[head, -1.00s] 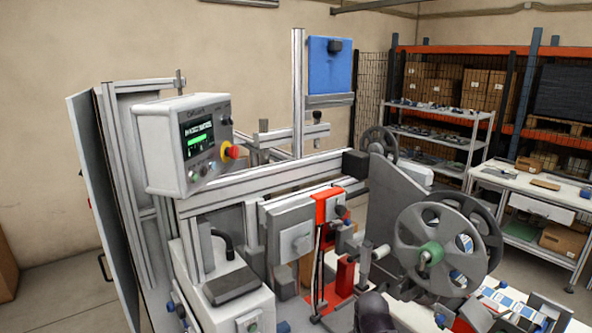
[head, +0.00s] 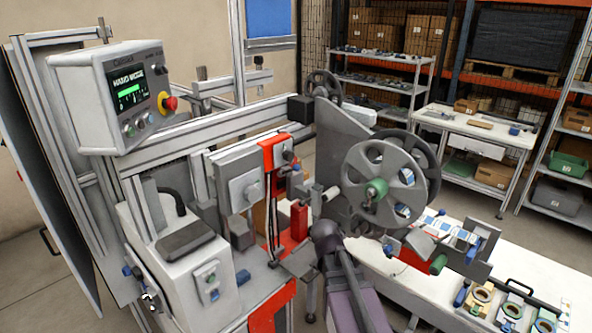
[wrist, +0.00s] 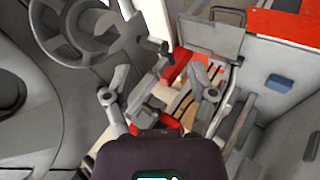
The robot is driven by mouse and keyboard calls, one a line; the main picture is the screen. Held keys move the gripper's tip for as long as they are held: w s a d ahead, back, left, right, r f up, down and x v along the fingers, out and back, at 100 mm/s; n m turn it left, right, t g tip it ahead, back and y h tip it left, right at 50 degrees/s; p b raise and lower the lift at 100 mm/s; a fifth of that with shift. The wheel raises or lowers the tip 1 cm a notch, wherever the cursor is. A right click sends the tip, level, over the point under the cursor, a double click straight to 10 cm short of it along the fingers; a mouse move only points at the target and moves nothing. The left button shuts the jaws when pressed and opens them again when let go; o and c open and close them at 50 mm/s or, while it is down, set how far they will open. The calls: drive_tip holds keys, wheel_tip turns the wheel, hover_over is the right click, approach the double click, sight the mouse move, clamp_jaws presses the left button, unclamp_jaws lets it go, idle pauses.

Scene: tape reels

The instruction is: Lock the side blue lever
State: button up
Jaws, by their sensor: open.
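A small blue block-shaped part (wrist: 280,88) sits on a grey panel at the right of the wrist view. In the head view my arm reaches toward the machine's front, and the fingers are hard to make out.
A red slotted bracket (wrist: 190,100) and grey plates lie beyond my fingers. A grey reel (head: 384,187) stands right of my arm. A control box (head: 115,95) with a red button is at the left. A white bench (head: 400,280) carries small parts at the right.

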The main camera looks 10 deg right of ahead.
drive_tip(key=w+d+r+n+t+h, duration=0.1)
drive_tip(key=w+d+r+n+t, duration=0.1)
drive_tip(key=w+r+n+t, duration=0.4)
drive_tip(key=n+t+y+b, duration=0.1)
drive_tip(key=n+t+y, duration=0.6)
drive_tip(key=n, duration=1.4)
approach(298, 169)
drive_tip(key=w+d+r+g+y, duration=0.1)
drive_tip(key=w+d+r, duration=0.1)
drive_tip(key=w+d, duration=0.1)
drive_tip(key=n+y, duration=0.1)
drive_tip(key=n, duration=0.1)
drive_tip(key=n+g+y, duration=0.1)
drive_tip(key=n, duration=0.1)
drive_tip(key=w+a+n+y, duration=0.1)
drive_tip(key=n+y, duration=0.1)
drive_tip(key=n, duration=0.1)
drive_tip(key=shift+f+g, duration=0.35)
drive_tip(key=shift+g, duration=0.05)
drive_tip(key=shift+w+a, duration=0.1)
drive_tip(key=shift+w, duration=0.1)
drive_tip(key=shift+x, duration=3.7)
drive_tip(key=shift+s, duration=0.1)
